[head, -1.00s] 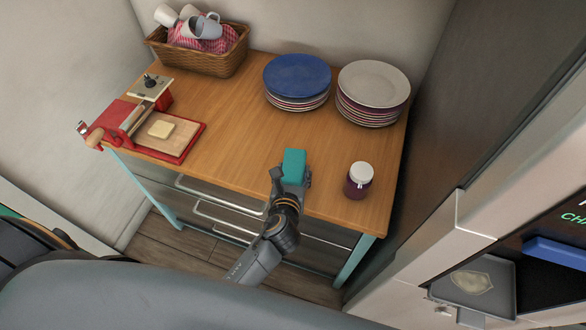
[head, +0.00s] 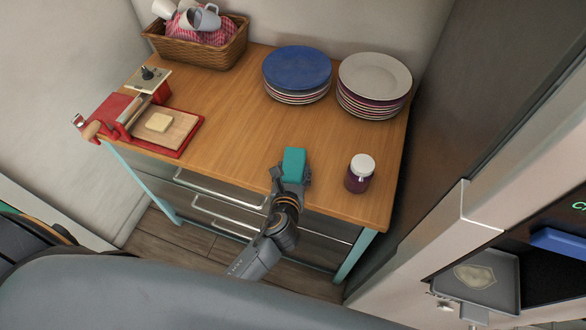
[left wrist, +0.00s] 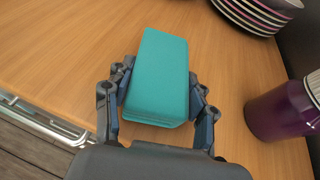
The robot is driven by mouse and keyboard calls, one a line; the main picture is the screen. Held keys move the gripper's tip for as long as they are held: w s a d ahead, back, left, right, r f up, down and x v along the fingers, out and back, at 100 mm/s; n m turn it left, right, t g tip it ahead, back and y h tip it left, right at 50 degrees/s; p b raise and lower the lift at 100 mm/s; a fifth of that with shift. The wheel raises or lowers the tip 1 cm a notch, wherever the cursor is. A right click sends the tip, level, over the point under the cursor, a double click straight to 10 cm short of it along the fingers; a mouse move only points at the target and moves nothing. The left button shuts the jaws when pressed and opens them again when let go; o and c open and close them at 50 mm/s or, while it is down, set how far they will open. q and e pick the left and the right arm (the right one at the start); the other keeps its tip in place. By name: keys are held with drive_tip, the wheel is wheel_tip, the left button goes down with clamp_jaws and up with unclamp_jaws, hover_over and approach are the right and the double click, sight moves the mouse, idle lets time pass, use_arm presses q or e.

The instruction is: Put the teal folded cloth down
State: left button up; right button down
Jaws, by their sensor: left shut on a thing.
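The teal folded cloth (head: 294,164) is at the front edge of the wooden counter in the head view. My left gripper (head: 289,179) is shut on its near end. In the left wrist view the cloth (left wrist: 159,75) lies lengthwise between the two fingers (left wrist: 158,112), its far end sticking out past them over the wood. I cannot tell whether its underside touches the counter (head: 231,120). My right gripper is not in view.
A purple jar (head: 359,174) with a white lid stands right of the cloth. Stacks of plates (head: 297,73) (head: 374,83) stand behind. A red slicer board (head: 160,130) and a basket (head: 195,48) are at left. The counter's middle is clear.

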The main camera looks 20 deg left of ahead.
use_arm(q)
drive_tip(key=shift+f, duration=0.45)
idle(0.4)
drive_tip(key=o, duration=1.2)
drive_tip(key=v, duration=1.2)
clamp_jaws()
idle(0.7)
